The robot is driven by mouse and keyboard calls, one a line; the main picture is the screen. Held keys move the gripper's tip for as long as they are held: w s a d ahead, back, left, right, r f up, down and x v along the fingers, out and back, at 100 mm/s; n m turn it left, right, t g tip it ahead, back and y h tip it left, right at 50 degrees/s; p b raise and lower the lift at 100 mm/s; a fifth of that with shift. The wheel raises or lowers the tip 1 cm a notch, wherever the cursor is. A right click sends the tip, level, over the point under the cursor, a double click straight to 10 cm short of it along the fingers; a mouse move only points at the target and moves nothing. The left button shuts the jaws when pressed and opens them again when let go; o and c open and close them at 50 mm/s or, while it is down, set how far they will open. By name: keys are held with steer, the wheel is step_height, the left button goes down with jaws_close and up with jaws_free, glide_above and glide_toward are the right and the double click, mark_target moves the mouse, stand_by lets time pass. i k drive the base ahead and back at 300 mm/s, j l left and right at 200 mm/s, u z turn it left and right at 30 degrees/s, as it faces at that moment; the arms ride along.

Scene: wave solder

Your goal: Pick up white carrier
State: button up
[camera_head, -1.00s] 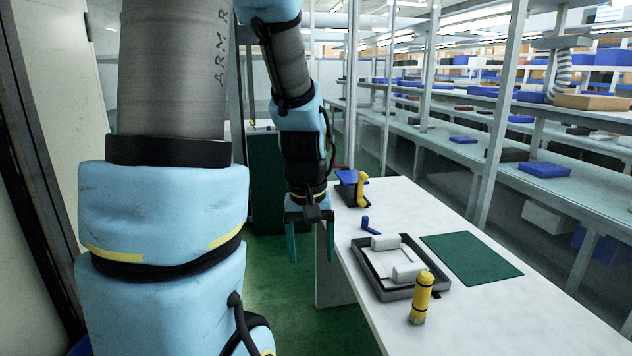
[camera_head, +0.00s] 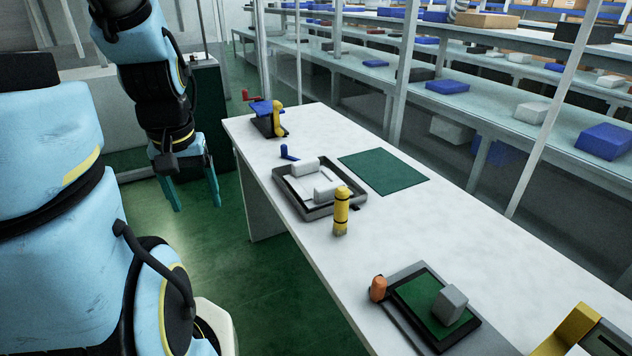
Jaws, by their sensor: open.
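The white carrier (camera_head: 292,186) lies in a dark grey tray (camera_head: 320,211) on the white table. It looks like a flat white plate with two thick white blocks, one at the back and one at the front right. My gripper (camera_head: 196,208) hangs to the left of the table, over the green floor. Its two teal fingers point down, apart, with nothing between them. There is a clear gap between it and the carrier.
A yellow bottle (camera_head: 341,211) stands close beside the tray's front right. A small blue piece (camera_head: 286,153) lies behind it. A green mat (camera_head: 383,171) lies to the right. A blue and yellow device (camera_head: 267,117) stands at the table's far end. A dark fixture (camera_head: 409,300) with an orange knob is nearer.

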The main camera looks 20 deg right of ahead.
mark_target(314, 184)
steer(key=i+j+z, duration=0.1)
steer(key=z, duration=0.5)
steer(key=i+j+z, duration=0.3)
steer(key=j, duration=0.3)
steer(key=i+j+z, duration=0.15)
steer(key=i+j, duration=0.15)
steer(key=i+j+z, duration=0.15)
steer(key=j, duration=0.2)
steer(key=i+j, duration=0.15)
steer(key=j, duration=0.2)
steer(key=i+j, duration=0.15)
steer(key=j, duration=0.15)
